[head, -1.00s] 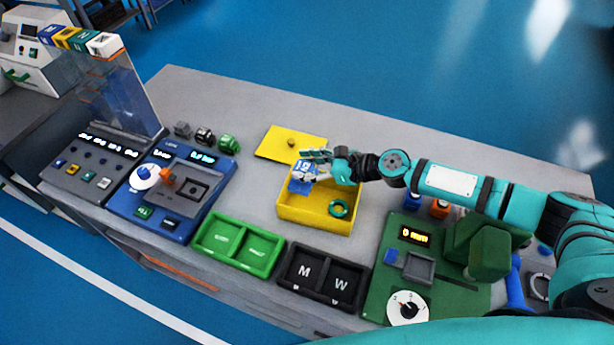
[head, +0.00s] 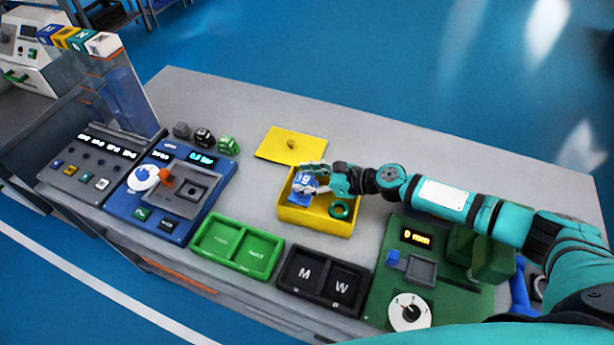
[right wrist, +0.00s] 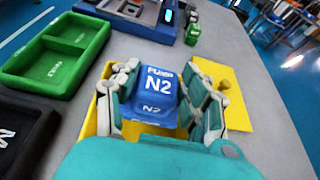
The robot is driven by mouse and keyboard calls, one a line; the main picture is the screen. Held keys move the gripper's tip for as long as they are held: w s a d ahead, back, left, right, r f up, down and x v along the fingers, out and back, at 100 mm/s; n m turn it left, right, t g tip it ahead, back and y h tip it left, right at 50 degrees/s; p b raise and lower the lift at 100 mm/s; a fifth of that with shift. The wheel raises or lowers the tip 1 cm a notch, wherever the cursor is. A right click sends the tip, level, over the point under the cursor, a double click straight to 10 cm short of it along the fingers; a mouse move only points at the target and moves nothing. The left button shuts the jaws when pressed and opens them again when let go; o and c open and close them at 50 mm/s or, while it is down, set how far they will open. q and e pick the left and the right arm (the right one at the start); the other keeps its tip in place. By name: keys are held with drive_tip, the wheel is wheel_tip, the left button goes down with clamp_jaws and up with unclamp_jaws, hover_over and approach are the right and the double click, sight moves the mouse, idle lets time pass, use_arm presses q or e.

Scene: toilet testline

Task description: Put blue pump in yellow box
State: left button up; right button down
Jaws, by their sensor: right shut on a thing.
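The blue pump (right wrist: 155,92), marked N2, is between the fingers of my right gripper (right wrist: 163,100), which is shut on it. In the head view the blue pump (head: 303,187) is inside the walls of the open yellow box (head: 313,222), at its left side. My right gripper (head: 318,180) reaches in from the right over the box. A green ring (head: 341,208) lies in the right part of the box. I cannot tell whether the pump touches the box floor. My left gripper is not in view.
A yellow lid (head: 291,145) with a knob lies behind the box. A green two-part tray (head: 237,246) and a black tray marked M and W (head: 322,279) stand in front. A blue test station (head: 172,192) is left; a green station (head: 432,272) is right.

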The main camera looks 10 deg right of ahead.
drive_tip(key=c, duration=0.7)
unclamp_jaws()
drive_tip(key=shift+o, duration=0.2)
drive_tip(key=shift+r, duration=0.15)
drive_tip(key=shift+r, duration=0.3)
drive_tip(key=b+v, duration=0.2)
drive_tip(key=v, duration=1)
drive_tip(key=shift+r, duration=0.25)
